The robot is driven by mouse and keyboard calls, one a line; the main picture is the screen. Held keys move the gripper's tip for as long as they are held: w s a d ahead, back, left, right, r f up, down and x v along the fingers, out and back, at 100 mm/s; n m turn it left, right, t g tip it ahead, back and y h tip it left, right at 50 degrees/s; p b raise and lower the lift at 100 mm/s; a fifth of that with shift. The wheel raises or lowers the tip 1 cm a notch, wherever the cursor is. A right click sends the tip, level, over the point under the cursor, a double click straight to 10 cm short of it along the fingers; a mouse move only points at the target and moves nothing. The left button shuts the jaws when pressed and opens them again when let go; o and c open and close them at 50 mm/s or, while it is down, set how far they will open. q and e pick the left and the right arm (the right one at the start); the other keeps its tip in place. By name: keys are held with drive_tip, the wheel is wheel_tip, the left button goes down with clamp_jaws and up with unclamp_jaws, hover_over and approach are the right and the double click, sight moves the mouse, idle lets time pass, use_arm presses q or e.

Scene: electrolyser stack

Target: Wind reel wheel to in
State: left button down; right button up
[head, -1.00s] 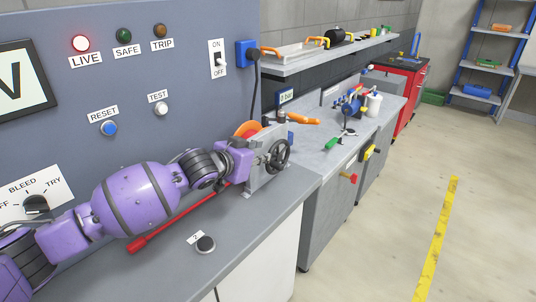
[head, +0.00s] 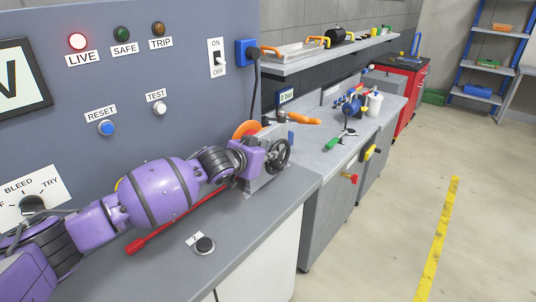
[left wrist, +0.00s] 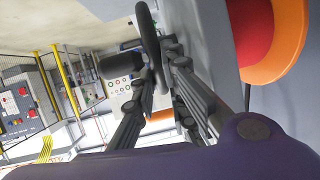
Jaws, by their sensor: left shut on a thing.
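The reel stands at the right end of the near bench, with an orange disc (head: 246,129), a grey frame (head: 268,183) and a black handwheel (head: 281,152) facing right. My left gripper (head: 272,158) reaches in from the left, close against the handwheel. In the left wrist view, the gripper's dark fingers (left wrist: 165,62) are closed on the rim of the black wheel (left wrist: 148,40). The orange and red reel drum (left wrist: 288,45) is beside them at the right. The exact finger contact is partly hidden in the head view. My right gripper is not in view.
A red bar (head: 150,238) lies on the bench under my left arm, near a black round knob (head: 205,245). The grey panel (head: 190,60) with lamps and switches rises behind. A second bench (head: 315,160) with tools stands beyond. The floor at right is clear.

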sight(275, 144)
use_arm(q)
drive_tip(key=shift+r, duration=0.1)
drive_tip(key=shift+w+r, duration=0.1)
drive_tip(key=shift+r, duration=0.2)
drive_tip(key=shift+w+d+r+g+y+p, duration=0.2)
drive_tip(key=shift+r+g+y+p, duration=0.1)
drive_tip(key=shift+g+y+p, duration=0.25)
drive_tip(key=shift+w+d+r+g+y, duration=0.2)
drive_tip(key=shift+w+g+y, duration=0.15)
drive_tip(key=shift+g, duration=0.4)
drive_tip(key=shift+w+d+g+y+b, duration=0.15)
drive_tip(key=shift+w+d+g+y, duration=0.1)
drive_tip(key=shift+g+y, duration=0.25)
drive_tip(key=shift+w+d+g+y+b, duration=0.2)
drive_tip(key=shift+w+g+y, duration=0.1)
drive_tip(key=shift+g, duration=0.4)
drive_tip(key=shift+w+d+r+g+y, duration=0.1)
drive_tip(key=shift+r+g+y, duration=0.05)
drive_tip(key=shift+g+y, duration=0.2)
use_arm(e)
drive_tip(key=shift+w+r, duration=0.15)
